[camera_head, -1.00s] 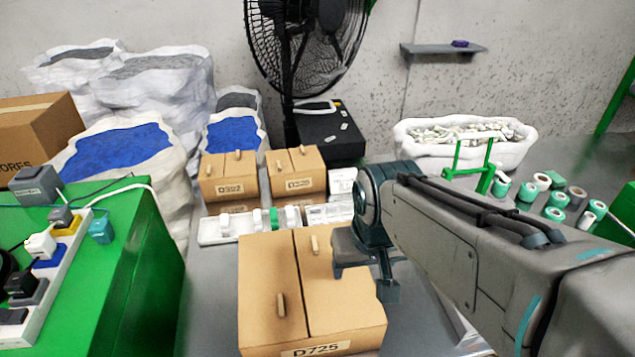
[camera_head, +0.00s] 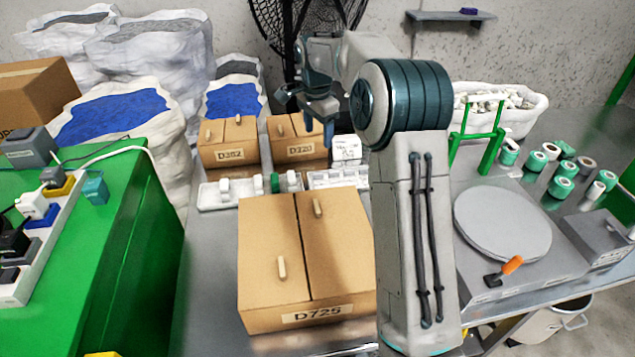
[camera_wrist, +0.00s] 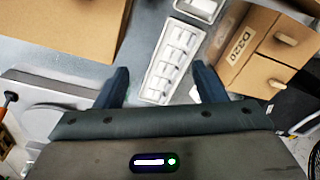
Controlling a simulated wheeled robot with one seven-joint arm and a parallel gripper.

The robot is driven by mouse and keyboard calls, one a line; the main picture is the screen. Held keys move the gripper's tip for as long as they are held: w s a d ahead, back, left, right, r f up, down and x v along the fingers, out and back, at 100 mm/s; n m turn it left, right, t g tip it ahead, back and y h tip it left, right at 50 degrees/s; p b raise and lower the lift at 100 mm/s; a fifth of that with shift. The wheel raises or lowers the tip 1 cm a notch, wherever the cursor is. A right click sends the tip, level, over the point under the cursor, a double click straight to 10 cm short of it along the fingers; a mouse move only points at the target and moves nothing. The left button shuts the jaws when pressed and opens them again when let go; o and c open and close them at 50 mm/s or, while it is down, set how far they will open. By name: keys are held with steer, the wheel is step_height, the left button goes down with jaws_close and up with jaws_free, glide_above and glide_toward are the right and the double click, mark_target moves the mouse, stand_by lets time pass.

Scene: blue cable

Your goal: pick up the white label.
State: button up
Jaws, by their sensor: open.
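A white printed block (camera_head: 346,149), the nearest match to a white label, stands beside the D320 box at the back of the table. My gripper (camera_head: 319,118) hangs in the air near the D320 box, pointing down. In the wrist view my gripper (camera_wrist: 160,82) is open, with nothing held between its two dark fingers. A white compartment tray (camera_wrist: 172,60) shows below and between the fingers.
Cardboard boxes D252 (camera_head: 229,145) and D320 (camera_head: 297,141) stand at the back; the large D725 box (camera_head: 304,250) is in front. A white strip (camera_head: 220,193) lies between them. A grey turntable (camera_head: 502,222) and several tape rolls (camera_head: 560,187) are to the right.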

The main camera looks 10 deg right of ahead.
steer(key=w+d+f+m+b, duration=0.1)
steer(key=w+f+m, duration=0.4)
steer(key=w+f, duration=0.3)
glide_above(319, 183)
steer(key=shift+g, duration=0.3)
steer(key=f, duration=0.9)
steer(key=shift+s+a+f, duration=0.1)
steer(key=shift+s+f, duration=0.15)
steer(key=shift+f, duration=0.05)
steer(key=shift+w+f, duration=0.15)
steer(key=shift+f, duration=2.65)
steer(key=c, duration=0.7)
